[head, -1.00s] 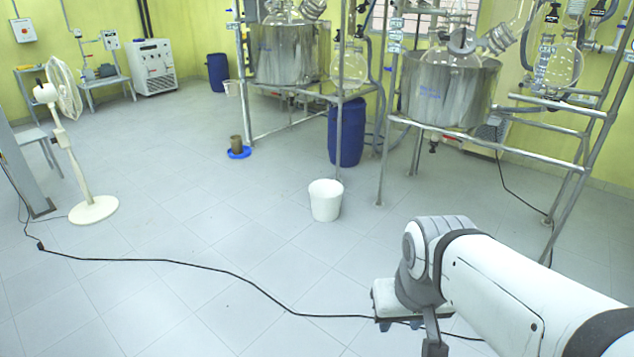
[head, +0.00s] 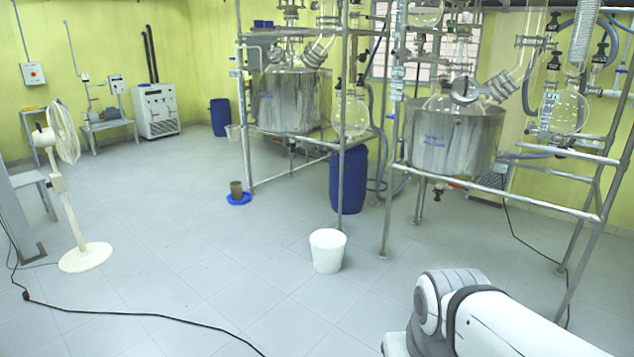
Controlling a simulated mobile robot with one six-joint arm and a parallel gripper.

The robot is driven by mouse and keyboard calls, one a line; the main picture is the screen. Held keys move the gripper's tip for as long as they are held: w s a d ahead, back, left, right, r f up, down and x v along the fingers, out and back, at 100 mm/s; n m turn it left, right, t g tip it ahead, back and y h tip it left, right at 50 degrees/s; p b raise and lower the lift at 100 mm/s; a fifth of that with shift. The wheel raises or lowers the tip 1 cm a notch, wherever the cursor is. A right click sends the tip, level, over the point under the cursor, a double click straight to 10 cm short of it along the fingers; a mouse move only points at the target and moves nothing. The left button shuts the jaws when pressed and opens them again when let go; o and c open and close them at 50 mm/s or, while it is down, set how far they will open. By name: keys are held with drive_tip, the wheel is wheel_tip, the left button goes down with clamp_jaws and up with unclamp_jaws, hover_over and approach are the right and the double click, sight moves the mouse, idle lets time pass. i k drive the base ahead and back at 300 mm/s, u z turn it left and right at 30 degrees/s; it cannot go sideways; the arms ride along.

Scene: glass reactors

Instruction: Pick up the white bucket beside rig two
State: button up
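The white bucket (head: 328,251) stands upright on the grey tiled floor, near the middle of the head view. It is just in front of the metal frame legs and the blue drum. Two glass reactor rigs stand behind it, one with a steel vessel (head: 291,101) at the centre and one with a steel vessel (head: 453,140) at the right. No readable label tells which is rig two. My arm enters from the lower right, apart from the bucket. My gripper is below the picture's edge and cannot be seen.
A blue drum (head: 348,180) stands behind the bucket. A brown pot on a blue dish (head: 239,197) is further left. A white fan (head: 84,256) stands at the left, with a black cable (head: 130,312) across the floor. The floor left of the bucket is mostly clear.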

sight(328, 244)
drive_tip(key=z, duration=0.1)
drive_tip(key=i, duration=3.7)
drive_tip(key=u, duration=0.3)
drive_tip(key=i, duration=1.05)
drive_tip(key=u, duration=0.3)
